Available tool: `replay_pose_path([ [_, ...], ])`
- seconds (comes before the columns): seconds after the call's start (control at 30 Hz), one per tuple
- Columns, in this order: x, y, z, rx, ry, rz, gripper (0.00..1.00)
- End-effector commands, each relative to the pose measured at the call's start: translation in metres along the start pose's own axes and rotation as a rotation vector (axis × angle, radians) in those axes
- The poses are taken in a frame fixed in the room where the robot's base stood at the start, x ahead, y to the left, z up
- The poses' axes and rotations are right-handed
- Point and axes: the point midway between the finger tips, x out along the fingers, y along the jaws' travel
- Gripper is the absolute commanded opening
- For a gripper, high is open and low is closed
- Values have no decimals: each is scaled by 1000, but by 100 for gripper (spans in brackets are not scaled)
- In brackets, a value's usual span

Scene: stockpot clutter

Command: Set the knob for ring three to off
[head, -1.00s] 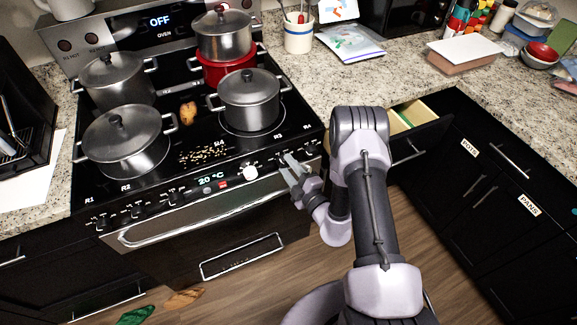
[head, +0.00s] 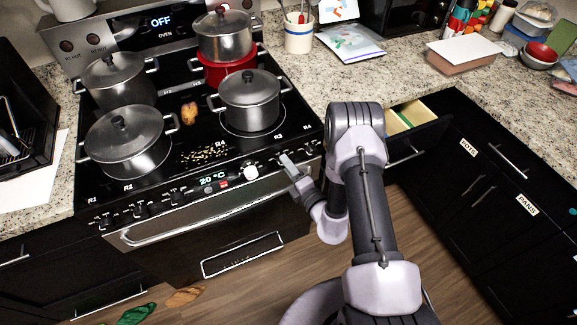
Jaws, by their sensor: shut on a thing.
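The stove (head: 175,185) has a front control panel with dark knobs and one white knob (head: 251,171). An R3 label (head: 278,136) is printed near the right front edge of the black cooktop. My gripper (head: 285,160) is at the panel below this label, right of the white knob. Its jaws are shut on a control knob, which the fingers mostly hide. From its place under the label this looks like the ring three knob; its pointer and setting cannot be seen.
Several lidded pots stand on the cooktop, including one (head: 249,101) behind my gripper. The oven handle (head: 195,207) runs below the panel. An open drawer (head: 415,125) is to the right of my arm. Dark knobs (head: 308,148) sit right of my gripper.

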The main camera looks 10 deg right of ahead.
Motion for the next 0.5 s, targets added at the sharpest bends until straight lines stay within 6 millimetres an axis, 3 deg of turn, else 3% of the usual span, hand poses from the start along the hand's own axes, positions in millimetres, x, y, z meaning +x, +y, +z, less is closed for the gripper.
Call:
replay_pose_path([
  [0.43, 1, 1, 1, -10, -2, 1, 0],
  [0.47, 1, 1, 1, -10, -2, 1, 40],
  [0.5, 1, 1, 1, -10, -2, 1, 48],
])
